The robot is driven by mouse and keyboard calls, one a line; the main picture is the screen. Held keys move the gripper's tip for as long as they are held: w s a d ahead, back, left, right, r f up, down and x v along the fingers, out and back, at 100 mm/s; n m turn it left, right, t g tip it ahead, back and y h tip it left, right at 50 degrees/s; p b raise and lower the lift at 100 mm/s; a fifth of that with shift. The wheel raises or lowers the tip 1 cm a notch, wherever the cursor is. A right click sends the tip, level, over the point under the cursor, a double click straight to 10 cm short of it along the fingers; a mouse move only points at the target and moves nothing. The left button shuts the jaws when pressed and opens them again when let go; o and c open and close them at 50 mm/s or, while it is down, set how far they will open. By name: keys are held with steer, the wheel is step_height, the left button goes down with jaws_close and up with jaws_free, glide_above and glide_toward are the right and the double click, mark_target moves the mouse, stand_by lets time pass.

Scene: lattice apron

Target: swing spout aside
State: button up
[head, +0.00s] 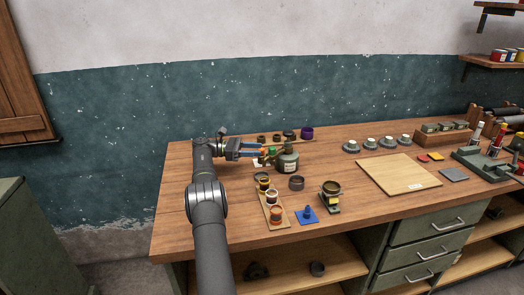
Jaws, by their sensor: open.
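A grey-green bottle (288,164) with a pale label stands upright on the workbench, left of its middle. A thin part that looks like its spout (270,154) points left from the top, toward my gripper. My gripper (262,151) is open at the bottle's left, its fingers pointing right, with blue and orange parts on it. The fingertips are close to the spout, and I cannot tell whether they touch it. The spout's shape and tip are partly hidden and small.
A wooden strip with several small cups (272,199), a blue piece (306,215), a dark ring (297,183) and a small device (331,197) lie in front. More small pots (306,133) stand behind. A pale board (398,174) lies right. The bench's front left is clear.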

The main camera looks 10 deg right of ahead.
steer(key=shift+a, duration=0.2)
steer(key=shift+r+n, duration=0.15)
steer(key=shift+n, duration=0.25)
steer(key=c, duration=0.8)
steer(key=shift+w+r+n+t+h, duration=0.1)
steer(key=shift+r+n+t+h, duration=0.15)
steer(key=shift+n+t, duration=0.2)
jaws_close()
steer(key=n+t, duration=1)
steer(key=n, duration=1.4)
glide_toward(274, 154)
steer(key=s+d+r, duration=0.2)
steer(key=s, duration=0.3)
steer(key=f+x, duration=0.1)
steer(key=x, duration=0.9)
steer(key=shift+m+y, duration=0.25)
steer(key=shift+y, duration=0.2)
steer(key=shift+w+a, duration=1.5)
steer(key=shift+w, duration=0.1)
